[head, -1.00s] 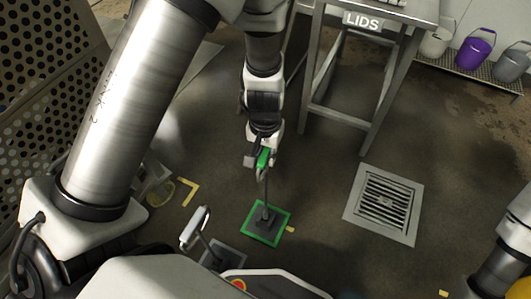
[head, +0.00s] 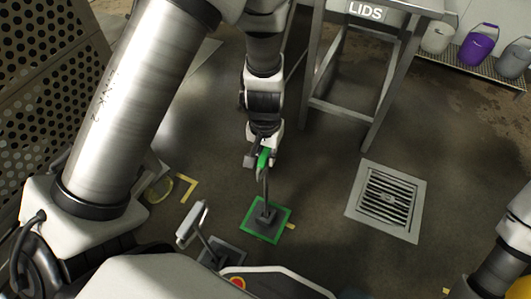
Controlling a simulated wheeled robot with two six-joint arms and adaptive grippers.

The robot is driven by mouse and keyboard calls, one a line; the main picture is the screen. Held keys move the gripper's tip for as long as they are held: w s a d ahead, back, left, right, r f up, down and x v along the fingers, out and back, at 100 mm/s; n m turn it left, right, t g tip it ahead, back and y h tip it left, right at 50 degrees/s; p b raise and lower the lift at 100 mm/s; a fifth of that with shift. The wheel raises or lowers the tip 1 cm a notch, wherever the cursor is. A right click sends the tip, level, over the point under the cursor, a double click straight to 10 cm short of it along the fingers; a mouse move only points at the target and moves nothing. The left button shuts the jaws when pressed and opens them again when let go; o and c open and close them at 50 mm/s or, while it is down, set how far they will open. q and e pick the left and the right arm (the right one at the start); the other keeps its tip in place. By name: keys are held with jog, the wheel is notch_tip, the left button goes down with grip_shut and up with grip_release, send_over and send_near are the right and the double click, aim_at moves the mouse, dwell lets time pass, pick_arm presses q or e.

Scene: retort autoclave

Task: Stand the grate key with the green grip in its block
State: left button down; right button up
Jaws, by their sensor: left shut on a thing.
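The grate key with the green grip (head: 264,158) hangs below my left gripper (head: 262,155), which is shut on its green grip. Its thin grey shaft runs down, near upright, to the dark block on a green-edged base (head: 266,220) on the floor. The shaft's lower end meets the middle of the block in the picture; I cannot tell whether it is in the socket or just above it. My right gripper is not in view; only part of my right arm shows at the right edge.
A second key with a pale grip (head: 192,222) stands tilted in a grey block (head: 222,252) to the lower left. A floor grate (head: 386,201) lies at right. The LIDS table (head: 368,60) stands behind, with buckets (head: 480,45) at upper right. A perforated panel (head: 50,90) is at left.

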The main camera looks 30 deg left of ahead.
pick_arm(q)
jog(key=shift+f+b, duration=1)
jog(key=shift+f, duration=0.2)
jog(key=c, duration=1)
grip_release()
jog(key=shift+r, duration=0.1)
jog(key=shift+o, duration=0.2)
notch_tip(320, 180, up, 12)
jog(key=shift+r, duration=0.1)
